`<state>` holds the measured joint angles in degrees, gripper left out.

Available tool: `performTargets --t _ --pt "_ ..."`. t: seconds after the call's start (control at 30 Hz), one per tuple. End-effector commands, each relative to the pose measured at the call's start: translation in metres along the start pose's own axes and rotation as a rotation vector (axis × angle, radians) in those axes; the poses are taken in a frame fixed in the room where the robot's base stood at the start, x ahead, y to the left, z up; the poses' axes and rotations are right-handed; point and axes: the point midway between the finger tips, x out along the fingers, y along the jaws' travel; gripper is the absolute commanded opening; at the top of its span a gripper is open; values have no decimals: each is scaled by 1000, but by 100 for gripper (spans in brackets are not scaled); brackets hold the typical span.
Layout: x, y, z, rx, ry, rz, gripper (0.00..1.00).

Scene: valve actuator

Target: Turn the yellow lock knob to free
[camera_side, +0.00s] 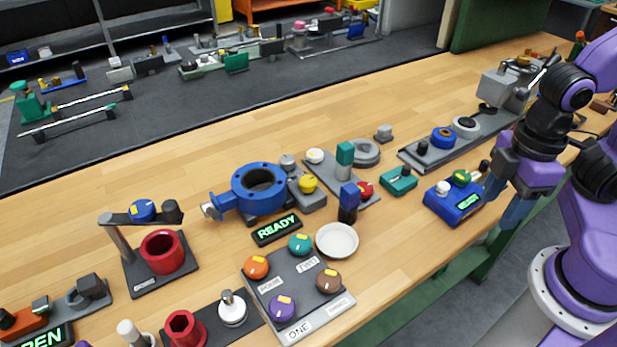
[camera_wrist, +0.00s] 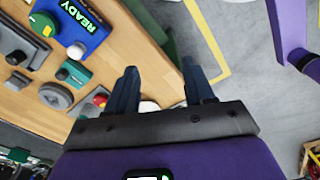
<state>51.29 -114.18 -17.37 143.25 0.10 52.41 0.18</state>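The yellow lock knob (camera_side: 308,184) sits on a grey block (camera_side: 311,199) at the right of the blue valve (camera_side: 258,188) in the side view. The valve is a round blue flanged body with a dark centre opening and a blue stem to its left. The knob's pointer direction is too small to tell. My gripper (camera_side: 499,209) is at the right, past the table's front edge and far from the knob. In the wrist view my gripper (camera_wrist: 160,88) shows two blue fingers spread apart with nothing between them. I cannot make out the yellow knob in the wrist view.
A blue box with a lit display (camera_side: 454,201) stands near my gripper. A teal block (camera_side: 398,180), a blue-topped post (camera_side: 348,201) and a red knob (camera_side: 364,188) stand between my gripper and the valve. A READY display (camera_side: 277,230) and white dish (camera_side: 337,240) are in front.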

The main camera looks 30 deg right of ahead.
Motion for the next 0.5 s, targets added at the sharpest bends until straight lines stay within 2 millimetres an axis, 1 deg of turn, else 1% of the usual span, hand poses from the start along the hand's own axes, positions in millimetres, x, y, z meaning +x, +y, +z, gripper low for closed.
performTargets --t 0.07,0.17,0.27,0.3,0.5 --pt "-2 3 -7 26 0 0 52" --pt "-7 11 -24 103 0 1 52" --pt "-14 24 -51 228 -4 3 52" --pt "-16 30 -63 284 -4 3 52" --pt "-30 61 -121 567 -8 7 52"
